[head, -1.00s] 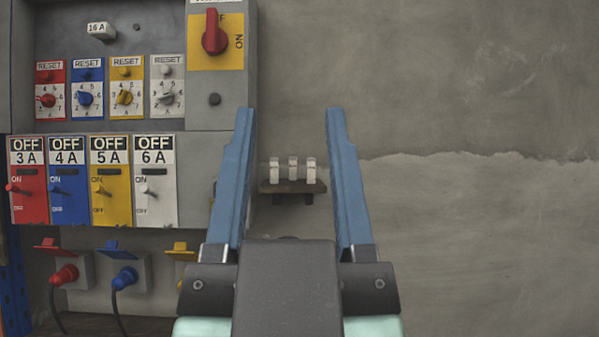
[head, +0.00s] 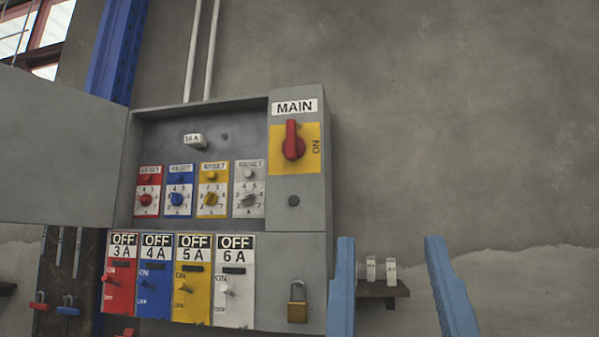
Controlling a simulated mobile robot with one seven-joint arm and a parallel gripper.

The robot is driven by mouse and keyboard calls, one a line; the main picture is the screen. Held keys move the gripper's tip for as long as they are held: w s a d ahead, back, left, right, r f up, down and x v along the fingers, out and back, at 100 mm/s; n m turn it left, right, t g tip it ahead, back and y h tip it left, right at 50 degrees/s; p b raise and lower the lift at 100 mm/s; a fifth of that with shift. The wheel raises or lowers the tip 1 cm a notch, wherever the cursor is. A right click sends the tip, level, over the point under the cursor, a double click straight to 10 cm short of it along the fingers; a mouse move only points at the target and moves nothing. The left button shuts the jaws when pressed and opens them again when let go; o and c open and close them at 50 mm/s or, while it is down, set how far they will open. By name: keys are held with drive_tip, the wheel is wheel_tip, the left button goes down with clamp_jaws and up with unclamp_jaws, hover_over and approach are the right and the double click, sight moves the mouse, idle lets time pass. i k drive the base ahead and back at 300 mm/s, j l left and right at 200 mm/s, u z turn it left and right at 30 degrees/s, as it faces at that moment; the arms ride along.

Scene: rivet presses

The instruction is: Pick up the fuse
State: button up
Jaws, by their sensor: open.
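A small white fuse (head: 195,141) marked 16 A sits at the top of the open grey electrical box, beside an empty-looking dark round spot. More white fuse-like pieces (head: 371,269) stand on a small dark wall shelf (head: 392,290) to the right of the box. Two of them show; my left finger may hide another. My gripper (head: 390,240) is open, with its two blue fingers at the lower right. In the picture, the shelf pieces show between the fingers. I cannot tell the depth between them. Nothing shows held.
The grey box (head: 312,215) has a red main switch (head: 292,141), several coloured reset dials and OFF switches, and a padlock (head: 297,302). Its door (head: 60,150) stands open to the left. The wall right of the box is bare above the shelf.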

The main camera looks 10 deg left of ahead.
sight(391, 282)
drive_tip(key=i+j+z, duration=0.4)
drive_tip(key=i+j, duration=0.2)
drive_tip(key=i, duration=0.2)
drive_tip(key=i+j+z, duration=0.35)
drive_tip(key=i+j, duration=0.35)
drive_tip(key=j, duration=0.1)
